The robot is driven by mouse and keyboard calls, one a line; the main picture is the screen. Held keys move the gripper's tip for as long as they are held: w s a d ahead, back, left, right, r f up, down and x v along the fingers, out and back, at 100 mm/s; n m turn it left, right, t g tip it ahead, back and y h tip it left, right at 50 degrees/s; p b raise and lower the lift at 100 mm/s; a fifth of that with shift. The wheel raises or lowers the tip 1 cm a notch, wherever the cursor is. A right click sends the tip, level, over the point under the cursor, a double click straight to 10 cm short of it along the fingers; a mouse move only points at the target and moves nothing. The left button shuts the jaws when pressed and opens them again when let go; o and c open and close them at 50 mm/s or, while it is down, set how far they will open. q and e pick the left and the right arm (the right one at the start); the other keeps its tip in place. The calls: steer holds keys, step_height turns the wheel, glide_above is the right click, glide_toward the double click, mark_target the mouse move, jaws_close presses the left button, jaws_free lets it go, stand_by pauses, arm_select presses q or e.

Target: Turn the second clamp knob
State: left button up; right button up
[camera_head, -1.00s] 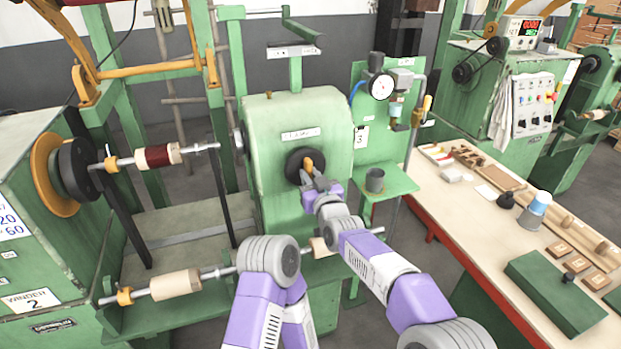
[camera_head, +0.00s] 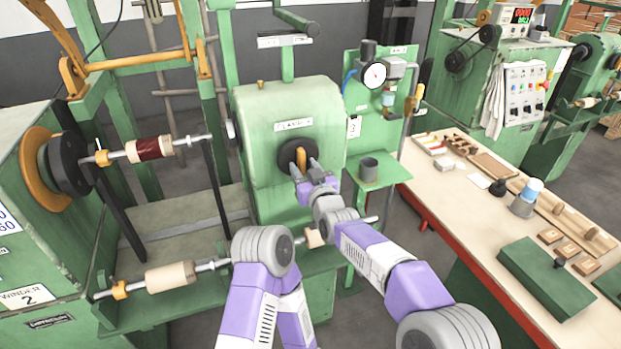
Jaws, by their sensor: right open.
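An orange knob (camera_head: 301,157) sits in a round black disc on the front of the green machine housing (camera_head: 300,98), and its handle stands about upright. My right gripper (camera_head: 306,171) is open just in front of and below the knob, with one finger to its lower left and one to its lower right. I cannot tell whether a finger touches it. Two orange clamps sit on the shafts of the winder at the left, an upper one (camera_head: 101,158) and a lower one (camera_head: 120,290). My left arm shows at the bottom centre, but its gripper is not visible.
A wood-and-red coil form (camera_head: 149,149) is on the upper shaft and a pale one (camera_head: 171,277) on the lower. A green panel with a gauge (camera_head: 374,75) and a grey cup (camera_head: 369,168) stands right of the housing. A workbench (camera_head: 450,210) lies further right.

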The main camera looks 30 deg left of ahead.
steer(key=v, duration=0.6)
steer(key=shift+s+d, duration=0.2)
steer(key=shift+d, duration=0.1)
